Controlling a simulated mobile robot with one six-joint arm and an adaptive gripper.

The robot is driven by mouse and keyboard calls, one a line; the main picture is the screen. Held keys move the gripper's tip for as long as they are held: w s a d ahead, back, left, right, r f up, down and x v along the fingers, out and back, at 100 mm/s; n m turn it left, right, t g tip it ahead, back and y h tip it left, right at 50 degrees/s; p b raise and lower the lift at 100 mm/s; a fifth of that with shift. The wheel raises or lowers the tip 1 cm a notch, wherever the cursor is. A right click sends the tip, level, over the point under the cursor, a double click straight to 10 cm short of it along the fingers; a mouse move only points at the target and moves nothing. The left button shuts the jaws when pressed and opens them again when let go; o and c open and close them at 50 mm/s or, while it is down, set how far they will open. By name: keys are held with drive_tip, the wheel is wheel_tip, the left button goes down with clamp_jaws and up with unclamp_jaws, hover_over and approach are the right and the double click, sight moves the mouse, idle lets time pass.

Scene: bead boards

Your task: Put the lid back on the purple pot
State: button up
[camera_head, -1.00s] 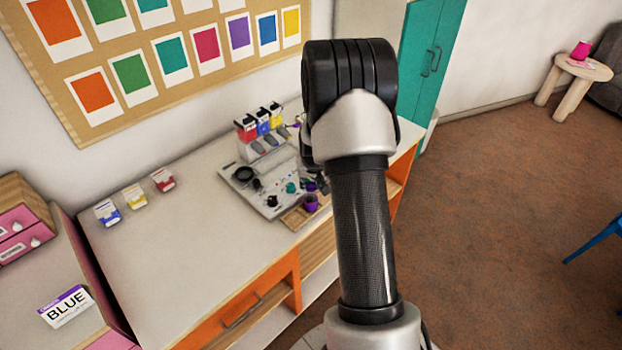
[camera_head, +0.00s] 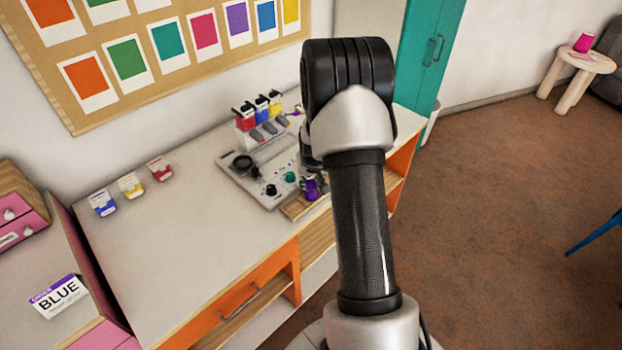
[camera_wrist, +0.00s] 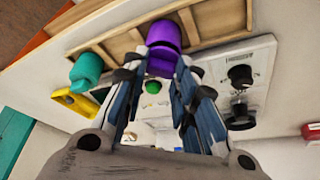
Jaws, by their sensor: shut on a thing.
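The purple pot (camera_head: 311,195) stands in a shallow wooden tray (camera_head: 293,209) at the front edge of the worktop; it also shows in the wrist view (camera_wrist: 163,34). My gripper (camera_wrist: 160,70) has its fingers on both sides of the purple lid (camera_wrist: 160,63), shut on it. The lid is right at the pot and lines up closely with it. I cannot tell whether it is fully seated. In the head view my arm hides most of the gripper.
A grey panel (camera_head: 235,181) with dark knobs lies left of the tray, with red, blue and yellow containers (camera_head: 262,108) behind. A teal pot (camera_wrist: 86,68) and a yellow item (camera_wrist: 78,105) are near the purple pot. The worktop's left part is largely clear.

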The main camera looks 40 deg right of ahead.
drive_tip(key=shift+s+r, duration=0.2)
drive_tip(key=shift+r, duration=0.1)
drive_tip(key=shift+f+b, duration=0.2)
drive_tip(key=shift+b, duration=0.1)
idle(2.0)
drive_tip(key=o, duration=1)
drive_tip(key=shift+o, duration=0.2)
drive_tip(key=o, duration=0.4)
drive_tip(key=shift+o, duration=0.2)
drive_tip(key=shift+r, duration=0.1)
